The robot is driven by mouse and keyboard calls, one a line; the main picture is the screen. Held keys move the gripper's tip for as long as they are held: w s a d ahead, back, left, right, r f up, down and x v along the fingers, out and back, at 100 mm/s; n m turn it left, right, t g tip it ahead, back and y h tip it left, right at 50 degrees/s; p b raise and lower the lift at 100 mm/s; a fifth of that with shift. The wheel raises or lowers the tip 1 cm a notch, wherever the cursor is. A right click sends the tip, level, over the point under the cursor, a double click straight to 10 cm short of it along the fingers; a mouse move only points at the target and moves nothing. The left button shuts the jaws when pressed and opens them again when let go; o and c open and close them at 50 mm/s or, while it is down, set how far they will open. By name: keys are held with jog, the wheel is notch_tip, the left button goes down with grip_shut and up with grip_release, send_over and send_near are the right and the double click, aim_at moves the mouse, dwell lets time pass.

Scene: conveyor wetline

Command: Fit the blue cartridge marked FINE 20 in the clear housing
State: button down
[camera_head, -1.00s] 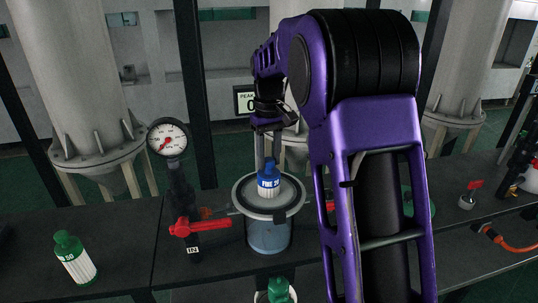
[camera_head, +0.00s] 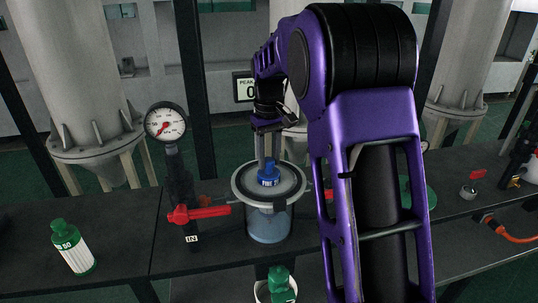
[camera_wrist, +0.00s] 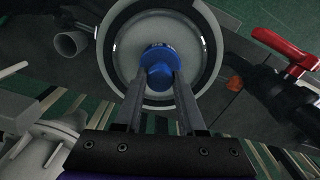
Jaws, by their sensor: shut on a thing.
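The blue cartridge marked FINE 20 (camera_head: 268,174) is upright in the mouth of the clear housing (camera_head: 268,226), with its blue top showing above the rim and its white body inside. In the wrist view the blue cap (camera_wrist: 159,64) sits near the middle of the housing's round opening, inside the pale ring (camera_wrist: 122,48). My gripper (camera_head: 265,160) is shut on the cartridge's cap from above. Its two fingers (camera_wrist: 160,82) lie on either side of the cap. Whether the cartridge touches the housing's floor is hidden.
A green-capped cartridge (camera_head: 72,247) stands on the bench at left; another green-capped one (camera_head: 279,283) is in a pale container in front. A red valve handle (camera_head: 200,213) and a gauge (camera_head: 166,122) stand left of the housing.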

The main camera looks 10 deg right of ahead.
aim_at(269, 172)
jog(key=shift+f+b, duration=1.4)
jog(key=shift+f, duration=2)
jog(key=shift+c, duration=2.1)
grip_release()
notch_tip(269, 172, up, 18)
jog(key=p, duration=0.4)
jog(key=shift+f, duration=0.25)
